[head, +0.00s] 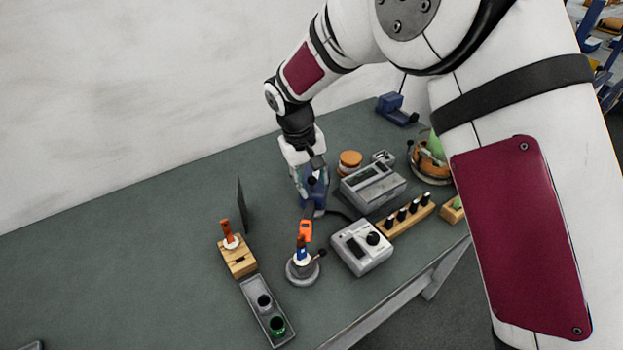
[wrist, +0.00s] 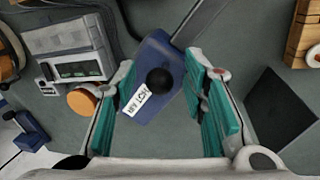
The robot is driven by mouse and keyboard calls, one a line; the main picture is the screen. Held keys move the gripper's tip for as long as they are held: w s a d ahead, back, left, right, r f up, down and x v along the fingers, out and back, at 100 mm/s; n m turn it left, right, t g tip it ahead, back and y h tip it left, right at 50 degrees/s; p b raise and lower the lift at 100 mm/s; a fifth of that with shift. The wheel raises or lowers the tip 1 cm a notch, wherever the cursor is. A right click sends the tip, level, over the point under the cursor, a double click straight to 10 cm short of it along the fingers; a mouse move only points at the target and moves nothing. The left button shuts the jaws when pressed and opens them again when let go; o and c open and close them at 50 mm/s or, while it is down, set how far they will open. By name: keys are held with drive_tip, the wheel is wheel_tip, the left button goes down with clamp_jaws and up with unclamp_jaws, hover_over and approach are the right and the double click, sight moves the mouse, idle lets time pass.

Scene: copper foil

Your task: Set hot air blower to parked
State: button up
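In the head view, the blue body (head: 316,190) is partly hidden under my gripper (head: 312,185). An orange piece (head: 305,230) shows just in front of it. My gripper (wrist: 162,65) is open, its teal-padded fingers on either side of the blue body and knob. I cannot tell whether they touch it.
A round grey base (head: 302,272) with a blue-handled tool stands in front. A grey knob box (head: 362,247), a display unit (head: 372,187) and a wooden rack (head: 406,215) stand right. A wooden block (head: 238,257) and thin dark panel (head: 242,205) stand left.

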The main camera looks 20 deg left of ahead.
clamp_jaws()
drive_tip(key=shift+a+m, duration=0.2)
drive_tip(key=shift+m, duration=0.1)
drive_tip(key=m, duration=0.1)
drive_tip(key=a+m+b, duration=0.1)
drive_tip(key=shift+w+a+f+m+g, duration=0.1)
drive_tip(key=shift+m+g, duration=0.2)
drive_tip(key=shift+m, duration=0.1)
drive_tip(key=m+b, duration=0.1)
drive_tip(key=a+m, duration=0.1)
drive_tip(key=m, duration=0.1)
drive_tip(key=shift+w+a+m+g+b, duration=0.15)
drive_tip(key=shift+w+m+g+b, duration=0.15)
drive_tip(key=shift+b, duration=0.1)
drive_tip(key=shift+w+a+m+g+b, duration=0.2)
drive_tip(key=shift+w+a+m+b, duration=0.15)
drive_tip(key=shift+m, duration=0.8)
drive_tip(key=shift+w+a+m+g+b, duration=0.2)
drive_tip(key=shift+w+a+m+b, duration=0.15)
drive_tip(key=shift+m, duration=0.85)
drive_tip(key=shift+w+a+m+g+b, duration=0.25)
drive_tip(key=shift+m+b, duration=0.15)
drive_tip(key=shift+m, duration=0.75)
